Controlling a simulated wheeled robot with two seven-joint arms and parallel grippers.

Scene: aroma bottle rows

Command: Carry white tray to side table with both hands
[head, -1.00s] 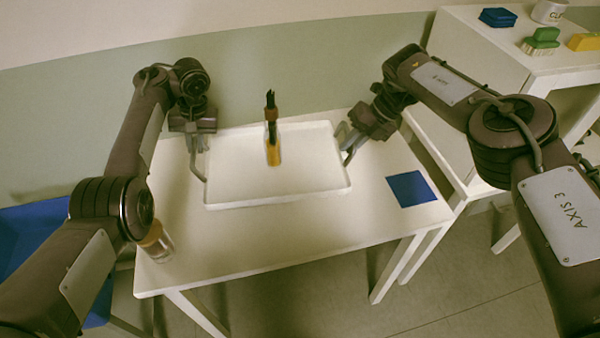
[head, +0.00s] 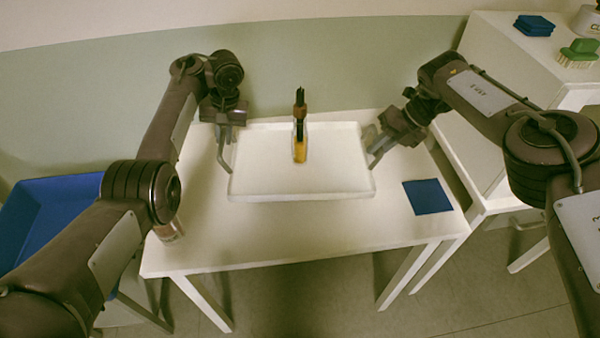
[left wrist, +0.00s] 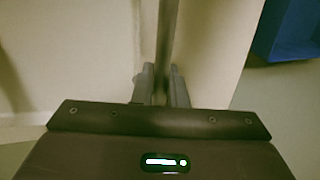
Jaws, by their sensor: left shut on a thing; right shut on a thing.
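The white tray (head: 300,184) is a shallow rectangle over the white table (head: 300,228), near the wall. A slim bottle with amber liquid and dark sticks (head: 300,145) stands upright in it. My left gripper (head: 225,152) is shut on the tray's left side. In the left wrist view its fingers (left wrist: 161,85) close around a thin upright edge or bar. My right gripper (head: 376,150) is shut on the tray's right side. I cannot tell whether the tray touches the table.
A white stand (head: 490,45) at the right holds blue cloths (head: 535,25) and a green brush (head: 578,52). A blue square (head: 427,197) lies right of the tray. A small jar (head: 170,230) is partly hidden by my left arm. A blue bin (head: 45,215) is at left.

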